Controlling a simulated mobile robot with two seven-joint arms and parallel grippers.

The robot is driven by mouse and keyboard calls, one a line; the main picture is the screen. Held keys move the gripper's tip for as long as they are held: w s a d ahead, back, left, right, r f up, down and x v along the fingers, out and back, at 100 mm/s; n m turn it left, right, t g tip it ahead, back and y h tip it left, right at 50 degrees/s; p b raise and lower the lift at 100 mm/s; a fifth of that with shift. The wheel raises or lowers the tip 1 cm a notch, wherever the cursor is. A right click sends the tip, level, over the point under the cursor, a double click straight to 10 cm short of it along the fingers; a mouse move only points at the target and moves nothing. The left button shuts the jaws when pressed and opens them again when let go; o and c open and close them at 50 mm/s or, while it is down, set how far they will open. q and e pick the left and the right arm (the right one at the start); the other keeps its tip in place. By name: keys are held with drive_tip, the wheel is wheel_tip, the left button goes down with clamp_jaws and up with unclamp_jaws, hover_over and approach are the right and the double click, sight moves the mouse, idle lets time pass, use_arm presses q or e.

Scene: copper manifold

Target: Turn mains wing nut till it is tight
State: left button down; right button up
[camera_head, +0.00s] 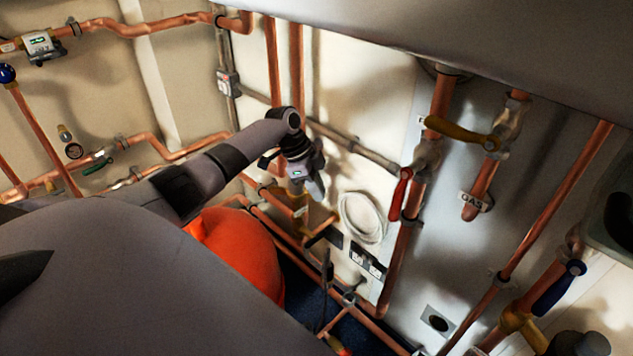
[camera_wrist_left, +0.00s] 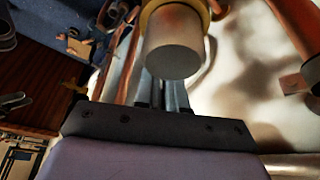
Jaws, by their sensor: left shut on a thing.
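My left gripper (camera_head: 314,188) reaches in from the left in the head view, among the copper pipes low on the wall. It points down at a brass-coloured fitting (camera_head: 322,222) on the pipework. In the left wrist view its fingers (camera_wrist_left: 165,94) are close together and run up behind a grey cylinder (camera_wrist_left: 173,56) with a brass collar (camera_wrist_left: 180,12). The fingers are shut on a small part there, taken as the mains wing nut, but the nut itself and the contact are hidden. My right gripper is not in view.
A red valve lever (camera_head: 400,194), a yellow one (camera_head: 460,132) and a blue one (camera_head: 558,288) stand out from pipes to the right. An orange rounded object (camera_head: 240,255) lies below my left arm. A white coiled cable (camera_head: 362,218) and sockets (camera_head: 367,262) are close by.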

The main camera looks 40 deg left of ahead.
use_arm(q)
drive_tip(key=shift+s, duration=0.1)
drive_tip(key=c, duration=1.2)
unclamp_jaws()
drive_tip(key=shift+r, duration=0.1)
drive_tip(key=p+v, duration=0.1)
drive_tip(key=v, duration=0.6)
